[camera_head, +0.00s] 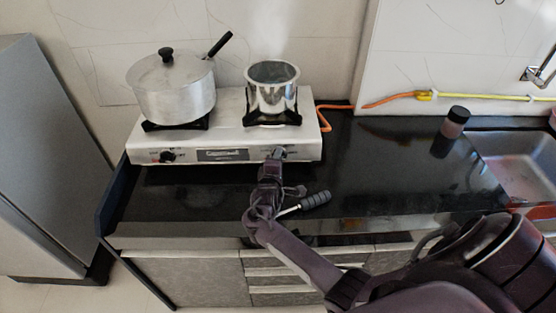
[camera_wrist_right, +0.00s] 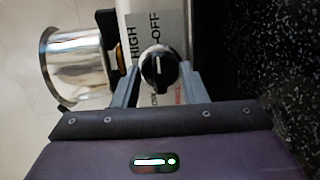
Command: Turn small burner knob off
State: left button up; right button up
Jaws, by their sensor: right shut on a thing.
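My right gripper (camera_head: 278,153) is at the front panel of the white two-burner stove (camera_head: 222,155), at the knob under the right-hand burner. In the right wrist view its two fingers (camera_wrist_right: 158,82) stand on either side of a round black knob (camera_wrist_right: 158,67) and are shut on it. The knob's white line runs up and down in that picture, towards the OFF label; HIGH is printed to the left. In the head view the gripper mostly hides this knob. The other burner's black knob (camera_head: 167,157) is clear. My left gripper is not in view.
A steaming small metal pot (camera_head: 272,93) stands on the right burner. A larger lidded pot (camera_head: 172,90) stands on the left one. An orange hose (camera_head: 390,99) runs behind.

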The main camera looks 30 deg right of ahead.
dwell(0.3)
jog(key=o, duration=1)
jog(key=v, duration=0.8)
jog(key=shift+d+f, duration=0.1)
